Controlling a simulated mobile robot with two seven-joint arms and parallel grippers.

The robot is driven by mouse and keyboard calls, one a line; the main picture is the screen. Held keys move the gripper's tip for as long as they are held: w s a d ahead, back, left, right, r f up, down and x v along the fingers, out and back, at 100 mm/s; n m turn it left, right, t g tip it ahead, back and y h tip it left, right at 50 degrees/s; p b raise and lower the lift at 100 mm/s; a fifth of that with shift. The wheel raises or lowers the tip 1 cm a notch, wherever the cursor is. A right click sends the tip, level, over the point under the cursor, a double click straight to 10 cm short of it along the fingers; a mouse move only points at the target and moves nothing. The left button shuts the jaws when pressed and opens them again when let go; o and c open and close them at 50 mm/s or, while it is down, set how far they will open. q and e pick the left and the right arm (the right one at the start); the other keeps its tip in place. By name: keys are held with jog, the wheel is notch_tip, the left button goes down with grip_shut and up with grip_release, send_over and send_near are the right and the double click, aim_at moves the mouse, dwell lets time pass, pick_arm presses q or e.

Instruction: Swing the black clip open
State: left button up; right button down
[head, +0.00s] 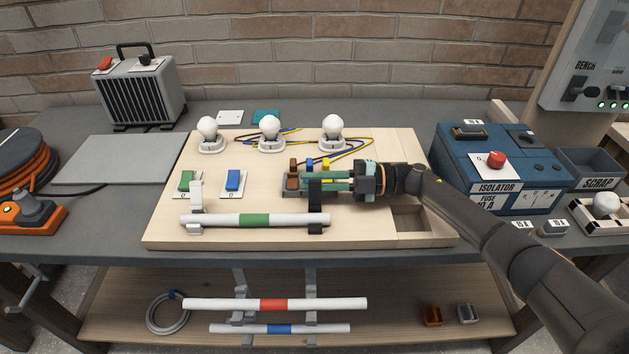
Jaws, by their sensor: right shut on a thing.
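The black clip (315,220) stands at the front of the wooden board, at the right end of a white tube with a green band (255,220). Its upper part rises from the tube to the fingers of my right gripper (314,184). The right gripper reaches in from the right, level over the board, and is shut on the black clip. The fingers partly cover the clip top, so its exact opening angle is hard to tell. A pale clip (195,198) stands at the tube's left end. My left gripper is not in view.
On the board (165,230) are three bulbs in holders, a green switch (186,181), a blue switch (233,180) and coloured terminals (293,164) close to the fingers. The blue isolator box (500,150) stands right of the board, beyond my right arm.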

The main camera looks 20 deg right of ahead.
jog(key=shift+w+d+f+m, duration=0.1)
jog(key=shift+w+f+m, duration=0.15)
jog(key=shift+m, duration=0.45)
jog(key=c, duration=0.9)
grip_release()
jog(key=shift+c, duration=0.2)
